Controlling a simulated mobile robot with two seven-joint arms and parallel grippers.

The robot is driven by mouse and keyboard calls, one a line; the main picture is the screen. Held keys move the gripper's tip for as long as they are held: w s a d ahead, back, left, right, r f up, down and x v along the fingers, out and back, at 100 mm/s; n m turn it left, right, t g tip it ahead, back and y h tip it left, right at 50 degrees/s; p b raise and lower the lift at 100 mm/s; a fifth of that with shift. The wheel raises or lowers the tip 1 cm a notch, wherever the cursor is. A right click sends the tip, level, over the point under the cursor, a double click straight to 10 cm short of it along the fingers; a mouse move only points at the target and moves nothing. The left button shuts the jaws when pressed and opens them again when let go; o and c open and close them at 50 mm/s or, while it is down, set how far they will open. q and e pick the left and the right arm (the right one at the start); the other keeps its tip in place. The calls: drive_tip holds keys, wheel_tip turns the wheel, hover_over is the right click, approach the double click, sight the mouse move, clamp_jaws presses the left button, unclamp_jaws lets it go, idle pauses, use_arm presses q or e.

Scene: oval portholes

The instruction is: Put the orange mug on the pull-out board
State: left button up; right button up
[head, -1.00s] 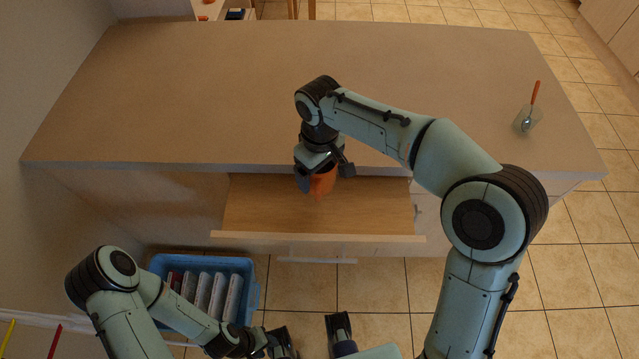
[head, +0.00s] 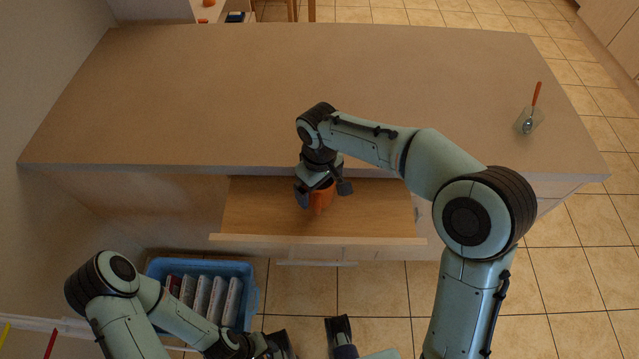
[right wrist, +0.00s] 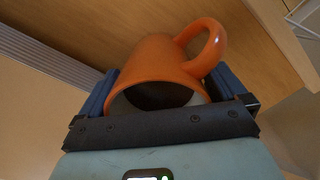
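The orange mug (head: 320,199) is in my right gripper (head: 323,193), over the pull-out board (head: 258,208) that sticks out from under the tabletop. In the right wrist view the mug (right wrist: 160,62) lies between the two blue fingers (right wrist: 168,92), its opening toward the camera and its handle at the upper right. The fingers lie close along its sides. I cannot tell whether its base touches the board. My left gripper (head: 280,345) is low at the bottom edge of the head view, partly cut off; its opening is unclear.
The large tabletop (head: 240,90) above the board is mostly bare. A clear container with an orange-handled tool (head: 534,100) stands at its right. A blue crate (head: 250,272) with several upright items is on the floor at left. The board is clear around the mug.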

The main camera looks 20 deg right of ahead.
drive_tip(key=shift+d, duration=0.1)
wheel_tip(320, 180, up, 12)
drive_tip(key=p, duration=0.2)
drive_tip(key=shift+r, duration=0.2)
idle(0.6)
